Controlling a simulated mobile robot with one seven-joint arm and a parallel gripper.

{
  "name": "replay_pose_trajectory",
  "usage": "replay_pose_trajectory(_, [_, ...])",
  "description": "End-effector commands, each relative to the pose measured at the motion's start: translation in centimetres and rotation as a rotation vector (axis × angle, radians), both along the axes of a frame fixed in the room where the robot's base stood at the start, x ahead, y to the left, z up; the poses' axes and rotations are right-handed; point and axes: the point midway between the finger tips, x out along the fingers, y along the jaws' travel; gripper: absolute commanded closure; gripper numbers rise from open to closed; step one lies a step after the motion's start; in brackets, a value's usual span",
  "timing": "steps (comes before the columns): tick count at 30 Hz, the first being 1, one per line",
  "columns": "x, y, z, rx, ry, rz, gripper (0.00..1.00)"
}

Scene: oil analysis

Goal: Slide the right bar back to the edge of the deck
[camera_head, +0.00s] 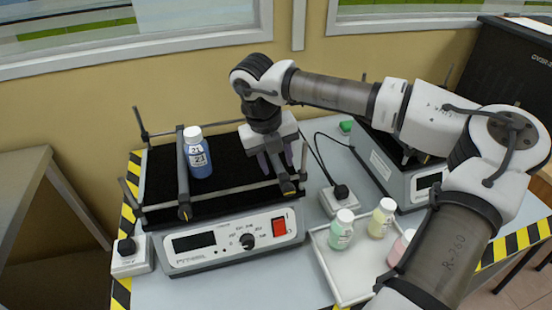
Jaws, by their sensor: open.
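The shaker (232,243) stands on the table with a black deck (235,203) framed by rods and corner posts. The right bar shows its near end (287,187) near the deck's right side; its far part is hidden behind my gripper. The left bar (183,180) runs front to back across the left part of the deck. A blue bottle (199,158) with a white cap stands upright just right of the left bar. My gripper (275,163) points down over the deck's right part, open, with its fingers around or beside the right bar; contact cannot be told.
A white tray (322,256) with small bottles stands right of the shaker. A second device (385,165) stands behind my arm. A power socket (338,198) with a black plug and cable lies between them. The deck between blue bottle and gripper is clear.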

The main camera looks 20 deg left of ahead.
Motion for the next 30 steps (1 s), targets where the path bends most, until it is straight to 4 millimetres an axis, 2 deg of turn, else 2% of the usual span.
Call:
replay_pose_trajectory(4, [0.0, 0.2, 0.9, 0.001, -0.003, -0.001, 0.59])
replay_pose_trajectory(7, [-0.2, 0.4, 2.4, 0.0, -0.004, -0.001, 0.59])
replay_pose_trajectory(15, [-1.0, 1.4, 8.6, 0.001, -0.005, -0.001, 0.59])
replay_pose_trajectory(21, [-1.4, 1.9, 12.0, 0.001, -0.003, 0.0, 0.59])
replay_pose_trajectory(25, [-1.5, 2.1, 13.2, 0.0, -0.002, -0.001, 0.59])
replay_pose_trajectory(30, [-1.6, 2.2, 13.6, 0.0, 0.0, 0.0, 0.59])
